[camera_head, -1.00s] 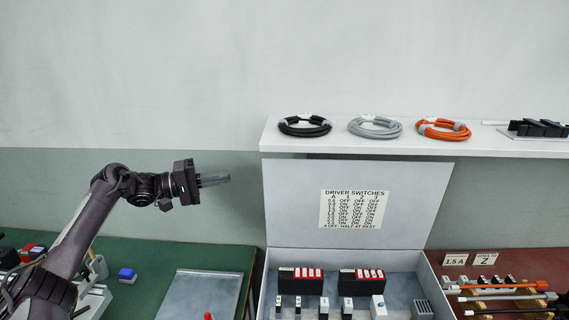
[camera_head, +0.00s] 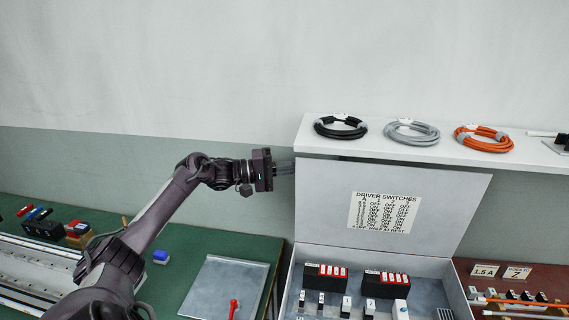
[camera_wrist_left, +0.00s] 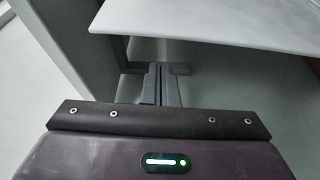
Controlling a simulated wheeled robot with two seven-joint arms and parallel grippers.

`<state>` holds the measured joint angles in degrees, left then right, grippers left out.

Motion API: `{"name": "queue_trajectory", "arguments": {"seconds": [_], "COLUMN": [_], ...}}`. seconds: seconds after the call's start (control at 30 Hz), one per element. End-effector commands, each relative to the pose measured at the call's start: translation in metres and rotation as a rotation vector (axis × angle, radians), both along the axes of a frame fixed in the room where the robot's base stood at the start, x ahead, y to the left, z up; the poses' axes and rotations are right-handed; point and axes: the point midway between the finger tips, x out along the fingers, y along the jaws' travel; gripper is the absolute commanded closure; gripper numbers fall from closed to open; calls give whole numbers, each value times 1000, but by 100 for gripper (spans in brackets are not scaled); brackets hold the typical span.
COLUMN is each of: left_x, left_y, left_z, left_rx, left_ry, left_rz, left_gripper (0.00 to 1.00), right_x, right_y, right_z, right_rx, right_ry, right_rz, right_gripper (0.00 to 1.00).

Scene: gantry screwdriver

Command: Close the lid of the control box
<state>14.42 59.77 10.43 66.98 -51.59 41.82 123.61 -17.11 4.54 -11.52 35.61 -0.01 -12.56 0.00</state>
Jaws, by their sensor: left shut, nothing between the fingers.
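The control box (camera_head: 287,285) stands at the lower middle right in the head view. Its grey lid (camera_head: 325,205) is open, standing up at the back of the box with a "DRIVER SWITCHES" label (camera_head: 384,212) on its inner face. My left gripper (camera_head: 292,167) is shut and empty, pointing right at the lid's upper left edge, just below the shelf. I cannot tell whether the fingertips touch the lid or lie behind it. The shut fingers also show in the left wrist view (camera_wrist_left: 160,85), below a pale panel. My right gripper is not in view.
A white shelf (camera_head: 345,148) with black, grey and orange cable coils runs just above the lid. Switch blocks (camera_head: 326,276) sit inside the box. A metal tray (camera_head: 225,285) lies on the green table (camera_head: 185,260) to the left. Cables and cards lie at the right.

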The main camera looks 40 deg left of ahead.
Motion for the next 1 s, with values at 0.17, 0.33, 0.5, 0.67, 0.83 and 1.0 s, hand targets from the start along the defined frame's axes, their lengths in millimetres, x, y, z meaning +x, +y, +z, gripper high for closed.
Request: {"name": "queue_trajectory", "arguments": {"seconds": [0.17,0.33,0.5,0.67,0.83,1.0], "left_x": [-11,-21,-27,-28,-28,-28], "left_y": [-6,-14,-17,-17,-17,-20], "left_z": [0,-1,-2,-3,-3,-2], "left_rx": [0,-1,0,1,1,3], "left_ry": [2,2,0,0,0,-5], "left_rz": [1,-1,1,2,2,2], "left_gripper": [100,100,100,100,100,100], "right_x": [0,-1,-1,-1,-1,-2], "right_y": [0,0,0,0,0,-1], "right_z": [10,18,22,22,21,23], "right_rx": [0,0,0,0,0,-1], "right_ry": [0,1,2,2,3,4], "right_rz": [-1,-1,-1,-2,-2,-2], "right_gripper": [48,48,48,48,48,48]}}
